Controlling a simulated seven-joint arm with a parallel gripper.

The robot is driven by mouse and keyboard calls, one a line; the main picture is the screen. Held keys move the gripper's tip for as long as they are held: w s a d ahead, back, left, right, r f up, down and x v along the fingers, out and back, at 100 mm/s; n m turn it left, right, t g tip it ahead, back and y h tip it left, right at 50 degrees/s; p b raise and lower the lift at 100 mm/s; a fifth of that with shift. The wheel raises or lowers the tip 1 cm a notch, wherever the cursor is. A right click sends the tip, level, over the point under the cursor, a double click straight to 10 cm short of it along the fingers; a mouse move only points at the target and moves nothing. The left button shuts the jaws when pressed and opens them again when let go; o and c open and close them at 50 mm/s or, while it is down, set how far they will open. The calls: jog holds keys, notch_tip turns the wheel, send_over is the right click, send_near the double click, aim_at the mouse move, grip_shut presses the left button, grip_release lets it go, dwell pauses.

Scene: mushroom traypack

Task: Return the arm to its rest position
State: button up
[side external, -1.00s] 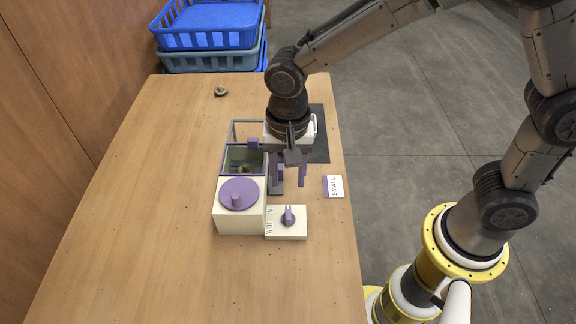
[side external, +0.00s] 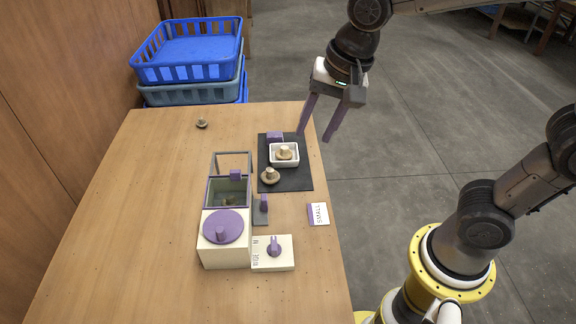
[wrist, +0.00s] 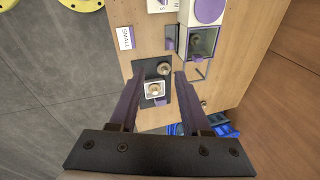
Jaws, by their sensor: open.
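My gripper (side external: 324,120) is raised past the right edge of the table, above the dark mat's far right corner. Its two purple fingers are spread apart with nothing between them. In the wrist view my gripper (wrist: 154,78) is also open and empty, with the mat and tray seen below between the fingers.
On the table (side external: 120,220), a dark mat (side external: 297,182) holds a white tray (side external: 272,155) with a mushroom (side external: 286,152) in it, and another mushroom (side external: 270,176) beside it. A lidded box (side external: 222,257), a dial block (side external: 273,262) and a SMALL card (side external: 318,214) stand nearer. Blue crates (side external: 190,75) are stacked behind.

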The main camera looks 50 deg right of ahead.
jog(key=s+d+n+t, duration=0.1)
jog(key=s+d+n, duration=0.3)
jog(key=s, duration=0.3)
jog(key=s+d+n+t, duration=0.1)
jog(key=s+d+n, duration=0.2)
jog(key=s+n, duration=0.3)
jog(key=shift+s+d+f+n+h, duration=0.15)
jog(key=shift+s+d+n+h, duration=0.15)
jog(key=shift+s+d+h, duration=0.15)
